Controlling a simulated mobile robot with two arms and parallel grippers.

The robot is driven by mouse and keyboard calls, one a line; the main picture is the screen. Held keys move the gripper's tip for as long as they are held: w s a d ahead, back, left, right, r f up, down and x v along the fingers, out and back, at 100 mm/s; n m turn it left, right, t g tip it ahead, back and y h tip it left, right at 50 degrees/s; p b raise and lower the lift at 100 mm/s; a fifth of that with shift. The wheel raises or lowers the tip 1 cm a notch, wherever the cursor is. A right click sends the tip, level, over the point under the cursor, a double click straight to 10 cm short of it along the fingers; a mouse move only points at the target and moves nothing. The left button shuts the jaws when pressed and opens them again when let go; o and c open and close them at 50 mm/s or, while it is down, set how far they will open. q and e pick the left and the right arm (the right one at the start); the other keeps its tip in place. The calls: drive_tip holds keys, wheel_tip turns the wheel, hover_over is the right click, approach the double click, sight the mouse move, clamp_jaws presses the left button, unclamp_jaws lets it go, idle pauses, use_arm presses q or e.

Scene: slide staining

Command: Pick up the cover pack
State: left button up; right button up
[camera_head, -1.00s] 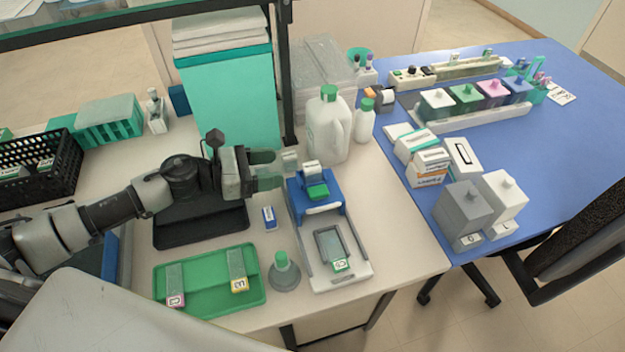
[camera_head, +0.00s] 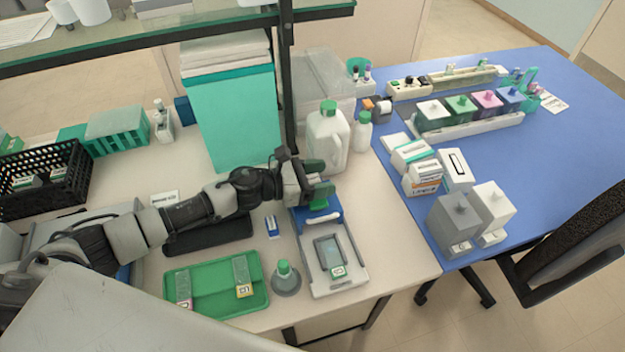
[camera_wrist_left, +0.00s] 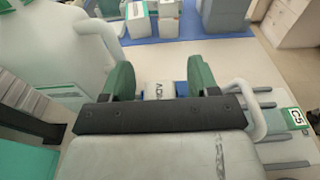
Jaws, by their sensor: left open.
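My left gripper (camera_head: 322,180) is open above the blue part (camera_head: 331,214) at the back of a white slide device. In the left wrist view, its two green-padded fingers (camera_wrist_left: 160,78) stand either side of a small white pack with dark lettering (camera_wrist_left: 160,91), with blue beside it. This seems to be the cover pack; I cannot tell whether the fingers touch it. In the head view the gripper mostly hides that spot. A small blue-and-white box (camera_head: 271,227) stands left of the device. My right gripper is not in view.
A white jug with a green cap (camera_head: 327,140) stands close behind the gripper. A green tray with slides (camera_head: 212,290) and a grey, green-topped bottle (camera_head: 285,279) are in front. A dark shelf post (camera_head: 288,90) rises behind. Grey and white boxes stand on the blue table (camera_head: 560,190).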

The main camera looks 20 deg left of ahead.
use_arm(q)
drive_tip(key=shift+a, duration=0.1)
drive_tip(key=shift+c, duration=1)
drive_tip(key=c, duration=0.8)
drive_tip(key=shift+r, duration=0.15)
drive_tip(key=shift+r, duration=0.25)
wheel_tip(320, 180, up, 4)
drive_tip(key=shift+f, duration=0.1)
drive_tip(key=s+d+r+p, duration=0.4)
drive_tip(key=d+r, duration=0.2)
drive_tip(key=d, duration=0.5)
drive_tip(key=shift+s+r, duration=0.25)
drive_tip(key=shift+s, duration=0.05)
